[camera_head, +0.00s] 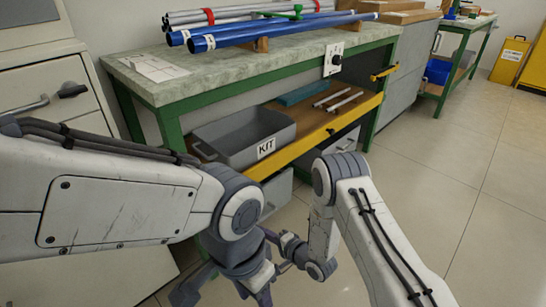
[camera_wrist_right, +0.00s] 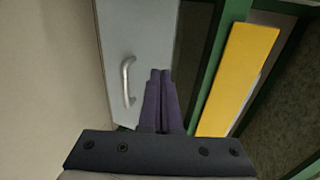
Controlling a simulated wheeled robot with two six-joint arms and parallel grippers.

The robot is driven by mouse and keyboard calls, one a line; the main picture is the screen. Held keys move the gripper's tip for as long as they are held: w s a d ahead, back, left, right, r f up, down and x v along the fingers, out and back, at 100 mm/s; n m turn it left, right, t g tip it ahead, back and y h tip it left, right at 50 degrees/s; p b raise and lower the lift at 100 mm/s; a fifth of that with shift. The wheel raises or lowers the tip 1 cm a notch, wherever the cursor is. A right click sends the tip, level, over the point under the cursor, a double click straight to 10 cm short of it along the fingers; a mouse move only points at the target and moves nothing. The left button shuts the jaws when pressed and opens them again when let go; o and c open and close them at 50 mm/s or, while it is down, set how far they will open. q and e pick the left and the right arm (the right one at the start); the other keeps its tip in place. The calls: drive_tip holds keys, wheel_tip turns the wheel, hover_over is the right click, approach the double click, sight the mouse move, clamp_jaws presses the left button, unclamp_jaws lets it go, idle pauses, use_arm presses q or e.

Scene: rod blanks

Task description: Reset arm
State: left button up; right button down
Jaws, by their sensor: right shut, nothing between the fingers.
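My left arm comes in from the left, and its dark wrist end (camera_head: 240,262) hangs low at the bottom of the head view. Its fingers overlap other dark arm parts there and are partly cut off, so I cannot tell how they stand. My right arm folds inward from the right, and its dark wrist end (camera_head: 292,250) is close to the left wrist. In the right wrist view my right gripper (camera_wrist_right: 160,74) is shut, its two purple fingers together with nothing between them. Beyond them is a grey drawer front with a silver handle (camera_wrist_right: 128,82).
A green-framed workbench (camera_head: 270,62) holds blue rods (camera_head: 270,33) and grey rods (camera_head: 225,14). Its lower shelf has a grey KIT bin (camera_head: 225,148) and two short rods. A yellow edge (camera_wrist_right: 240,75) is near the right gripper. The floor at right is clear.

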drive_tip(key=s+d+r+n+g+h+p, duration=0.1)
drive_tip(key=s+r+n+g+h+p, duration=0.2)
drive_tip(key=r, duration=0.6)
drive_tip(key=s+d+r+n+h+p, duration=0.1)
drive_tip(key=s+r+n+h, duration=0.15)
drive_tip(key=r+n, duration=0.45)
drive_tip(key=s+d+r+n+g+h+p, duration=0.1)
drive_tip(key=s+d+r+n+g, duration=0.15)
drive_tip(key=s+r, duration=0.4)
drive_tip(key=s+d+r+n+g+h+p, duration=0.15)
drive_tip(key=s+d+r, duration=0.25)
drive_tip(key=s, duration=0.6)
drive_tip(key=s+d+r+n+g+h, duration=0.25)
drive_tip(key=s+r, duration=0.35)
drive_tip(key=s, duration=0.3)
wheel_tip(320, 180, up, 38)
drive_tip(key=p, duration=3.8)
drive_tip(key=shift+d+f+m+y, duration=0.15)
drive_tip(key=shift+f+m+y, duration=0.05)
drive_tip(key=shift+m+y, duration=0.2)
drive_tip(key=shift+s, duration=0.1)
